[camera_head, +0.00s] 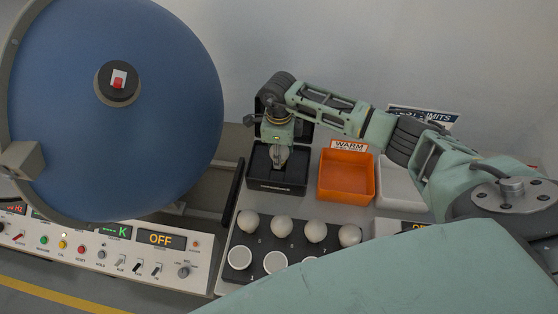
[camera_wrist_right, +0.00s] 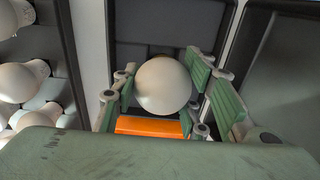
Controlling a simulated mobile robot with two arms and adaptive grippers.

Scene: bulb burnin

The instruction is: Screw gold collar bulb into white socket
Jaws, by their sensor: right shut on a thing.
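My right gripper (camera_head: 278,168) points down over the black open box (camera_head: 262,180) at the middle of the bench. In the right wrist view the gripper is shut on a white round bulb (camera_wrist_right: 163,86), its green finger pads to either side. The bulb's collar is mostly hidden behind its globe, so I cannot tell its colour. White round discs, possibly sockets (camera_head: 240,257), show in the front row of the dark rack. I cannot tell which one is the white socket. My left gripper is not in view.
Several white bulbs (camera_head: 282,226) stand in the rack's back row. An orange tray (camera_head: 346,197) marked WARM is right of the black box, with a pale tray (camera_head: 400,187) beyond. A big blue sphere (camera_head: 150,150) and a control panel (camera_head: 115,255) fill the left.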

